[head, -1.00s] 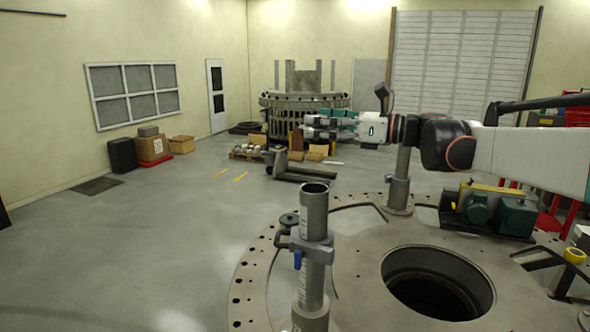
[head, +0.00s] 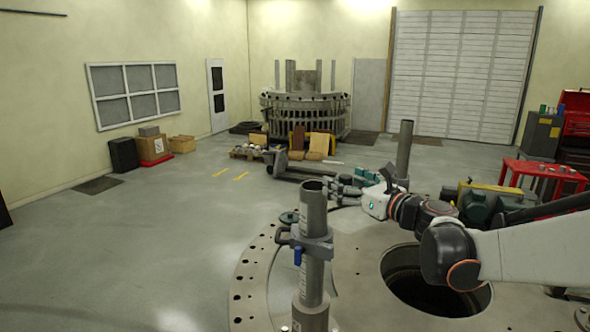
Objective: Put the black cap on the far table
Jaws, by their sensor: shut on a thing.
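My gripper (head: 338,188) reaches in from the right, fingers pointing left, over the turret plate (head: 258,290). Its tips are just right of the near upright pipe's top in the picture. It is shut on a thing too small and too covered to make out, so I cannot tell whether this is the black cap. A small dark round piece (head: 288,217) sits by the plate's left rim, behind the near pipe; I cannot tell what it is. A red table (head: 530,166) with small objects on it stands at the right.
The near pipe (head: 313,235) with its clamp and another pipe (head: 404,150) stand up from the plate. The plate has a large round hole (head: 400,270). A pallet jack (head: 300,170) and boxes (head: 320,143) are beyond it.

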